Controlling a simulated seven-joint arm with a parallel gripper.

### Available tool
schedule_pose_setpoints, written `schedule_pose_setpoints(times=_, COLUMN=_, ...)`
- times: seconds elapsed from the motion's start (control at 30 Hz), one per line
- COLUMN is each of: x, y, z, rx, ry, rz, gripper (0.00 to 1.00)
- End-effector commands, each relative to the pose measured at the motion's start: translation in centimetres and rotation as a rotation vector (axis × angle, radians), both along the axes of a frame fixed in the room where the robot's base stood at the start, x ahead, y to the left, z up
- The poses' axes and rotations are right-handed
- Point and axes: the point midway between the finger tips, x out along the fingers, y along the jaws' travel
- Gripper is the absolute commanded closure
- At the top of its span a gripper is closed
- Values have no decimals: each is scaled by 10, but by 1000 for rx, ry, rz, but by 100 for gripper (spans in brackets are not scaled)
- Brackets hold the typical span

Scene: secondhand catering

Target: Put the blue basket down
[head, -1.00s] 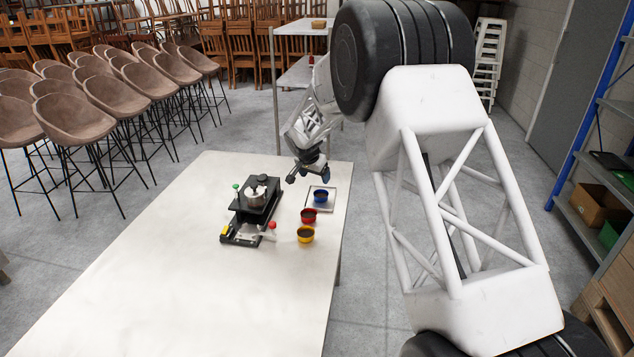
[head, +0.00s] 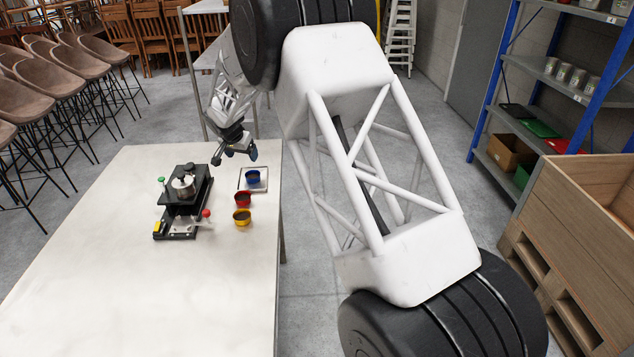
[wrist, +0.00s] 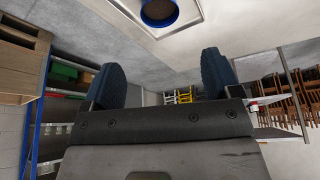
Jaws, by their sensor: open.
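The blue basket (head: 253,176), a small round blue cup-like container with a dark inside, stands upright on a pale square tray (head: 241,187) near the table's right edge. In the wrist view the blue basket (wrist: 158,20) shows at the top edge, partly cut off, with the tray's rim (wrist: 187,28) around it. My gripper (head: 235,157) is above and just behind the basket, apart from it. Its two blue-padded fingers stand wide apart with nothing between them, as the wrist view also shows of my gripper (wrist: 161,72).
A red basket (head: 242,199) and a yellow basket (head: 242,217) stand in front of the tray. A black stand with a metal pot (head: 184,184) is to their left. The white table (head: 130,270) is clear in front. A wooden crate (head: 575,235) and blue shelving stand at the right.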

Motion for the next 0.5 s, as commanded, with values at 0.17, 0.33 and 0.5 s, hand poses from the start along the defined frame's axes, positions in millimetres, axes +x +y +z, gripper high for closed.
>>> schedule_pose_setpoints(times=0.17, x=-1, y=-1, z=1, rx=0, ry=0, rz=0, gripper=17)
schedule_pose_setpoints(times=0.33, x=-7, y=-12, z=13, rx=-1, ry=4, rz=2, gripper=17)
schedule_pose_setpoints(times=0.5, x=-23, y=-38, z=40, rx=-5, ry=12, rz=11, gripper=17)
